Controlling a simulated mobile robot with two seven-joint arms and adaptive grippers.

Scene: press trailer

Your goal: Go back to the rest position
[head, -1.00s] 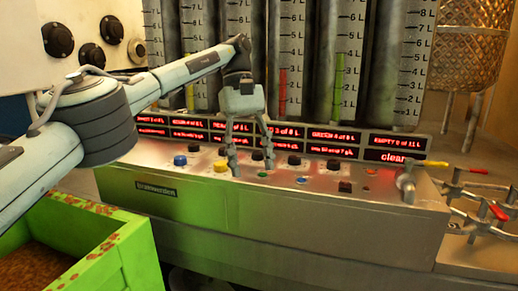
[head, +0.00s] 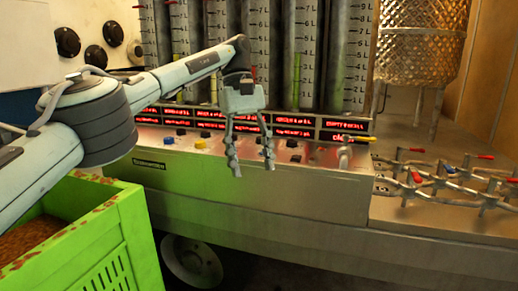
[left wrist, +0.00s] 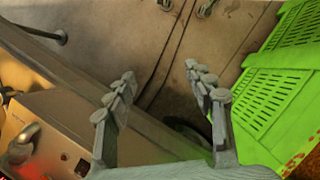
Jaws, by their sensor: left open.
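My left gripper (head: 252,166) hangs pointing down in front of the control panel (head: 315,155) in the head view. Its two fingers are apart with nothing between them. In the left wrist view the open fingers (left wrist: 165,85) have the floor and the machine's edge behind them. The panel carries coloured buttons, among them a blue one (head: 168,140) and a yellow one (head: 200,144); part of the panel is hidden behind the gripper. My right gripper is in neither view.
A green crate (head: 132,235) with reddish-brown contents stands at the lower left, under my left arm. Red-lit displays (head: 290,122) and tall graduated cylinders (head: 305,60) rise behind the panel. Pipes with red-handled valves (head: 450,180) and a woven metal basket (head: 420,60) are at the right.

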